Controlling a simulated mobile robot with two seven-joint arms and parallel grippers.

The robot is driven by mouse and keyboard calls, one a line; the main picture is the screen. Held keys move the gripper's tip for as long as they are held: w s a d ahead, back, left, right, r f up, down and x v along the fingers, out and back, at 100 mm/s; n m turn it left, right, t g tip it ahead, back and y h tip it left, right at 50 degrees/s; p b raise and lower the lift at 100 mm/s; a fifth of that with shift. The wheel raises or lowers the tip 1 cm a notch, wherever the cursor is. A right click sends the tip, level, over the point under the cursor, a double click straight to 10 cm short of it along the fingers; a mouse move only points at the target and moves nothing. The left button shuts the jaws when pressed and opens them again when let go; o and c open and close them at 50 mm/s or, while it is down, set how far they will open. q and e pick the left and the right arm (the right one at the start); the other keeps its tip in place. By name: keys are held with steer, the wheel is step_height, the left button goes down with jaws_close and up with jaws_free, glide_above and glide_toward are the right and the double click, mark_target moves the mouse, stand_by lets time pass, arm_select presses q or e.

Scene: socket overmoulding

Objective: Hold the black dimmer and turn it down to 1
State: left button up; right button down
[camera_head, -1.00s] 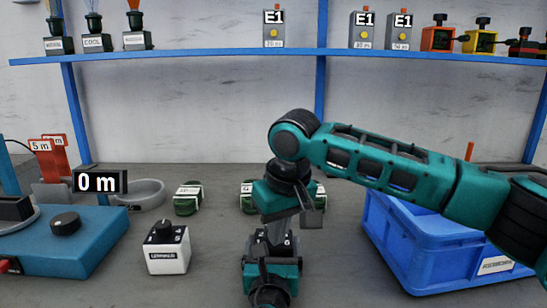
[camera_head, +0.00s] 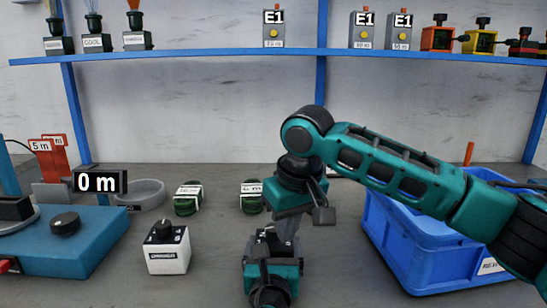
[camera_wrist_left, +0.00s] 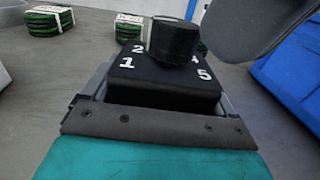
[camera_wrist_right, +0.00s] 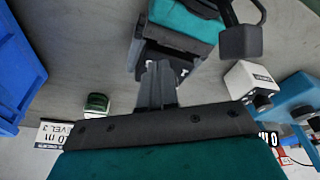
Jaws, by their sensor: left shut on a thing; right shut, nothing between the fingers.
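The black dimmer is a small dark box with white numerals and a round black knob, seen best in the left wrist view (camera_wrist_left: 165,75). My left gripper (camera_head: 272,262) is shut around its body at the front middle of the table. The knob's setting cannot be read. My right gripper (camera_wrist_right: 157,85) is shut and empty, its fingers pointing down close to the dimmer and beside the knob. In the left wrist view a grey part of the right gripper hangs at the upper right, apart from the knob. In the head view the right gripper partly hides the dimmer.
A white box with a black knob (camera_head: 167,250) and a blue machine (camera_head: 70,240) with a "0 m" display stand left. Green coils (camera_head: 188,198) lie behind. A blue crate (camera_head: 420,250) is close on the right. A blue shelf (camera_head: 220,54) crosses the back.

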arm_select(q)
steer(key=shift+a, duration=0.1)
arm_select(e)
steer(key=v, duration=0.3)
steer(key=w+v, duration=0.1)
steer(key=v, duration=0.1)
steer(key=shift+a+r, duration=0.25)
steer(key=shift+a, duration=0.1)
arm_select(q)
steer(key=o, duration=0.8)
